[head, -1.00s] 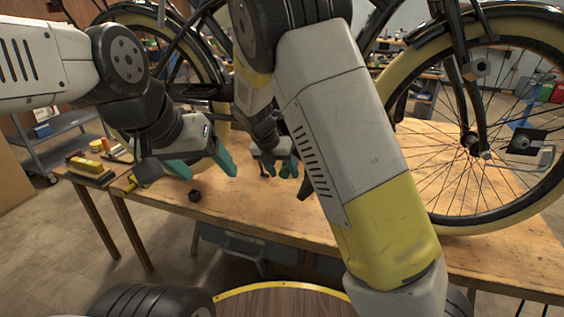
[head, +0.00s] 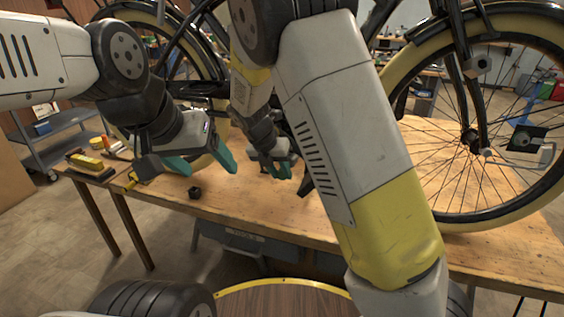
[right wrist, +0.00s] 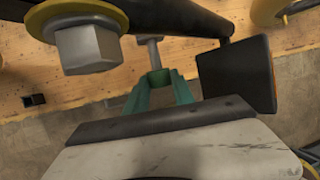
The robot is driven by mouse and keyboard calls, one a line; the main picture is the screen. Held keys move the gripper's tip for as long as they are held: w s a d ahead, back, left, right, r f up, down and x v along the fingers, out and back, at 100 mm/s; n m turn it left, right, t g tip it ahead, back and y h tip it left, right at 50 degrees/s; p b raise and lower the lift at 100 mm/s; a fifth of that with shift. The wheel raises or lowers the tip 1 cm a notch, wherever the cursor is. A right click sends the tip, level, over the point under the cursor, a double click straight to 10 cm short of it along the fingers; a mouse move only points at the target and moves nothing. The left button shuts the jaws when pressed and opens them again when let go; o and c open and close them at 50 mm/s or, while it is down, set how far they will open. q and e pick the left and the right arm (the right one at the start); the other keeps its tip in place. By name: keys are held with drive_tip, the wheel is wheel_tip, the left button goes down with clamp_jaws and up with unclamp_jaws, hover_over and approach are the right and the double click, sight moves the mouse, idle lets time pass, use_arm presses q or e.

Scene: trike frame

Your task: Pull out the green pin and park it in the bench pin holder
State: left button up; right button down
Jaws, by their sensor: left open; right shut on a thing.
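My right gripper (head: 270,172) is low over the bench in the head view, partly hidden by its own arm. In the right wrist view its teal fingers (right wrist: 160,82) are shut around the lower end of a grey bolt-like pin (right wrist: 152,52). Its wide head lies near a dark frame tube; I cannot see green on it, nor tell whether it is still seated. My left gripper (head: 204,163) is open and empty above the bench's left part. A small black block (head: 195,192), possibly the pin holder, stands on the bench below it; a dark square (right wrist: 34,100) shows in the right wrist view.
The bicycle-like frame with its large right wheel (head: 478,120) stands on the wooden bench (head: 300,222). A large hex bolt (right wrist: 88,48) and a dark plate (right wrist: 236,76) flank the right fingers. The bench's front left is mostly clear.

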drive_tip(key=shift+s+a+f, duration=0.1)
drive_tip(key=shift+s+a, duration=0.2)
drive_tip(key=shift+s, duration=0.5)
drive_tip(key=shift+s+a+f, duration=0.1)
drive_tip(key=shift+s+a, duration=0.15)
drive_tip(key=shift+s, duration=0.55)
drive_tip(key=shift+w, duration=0.1)
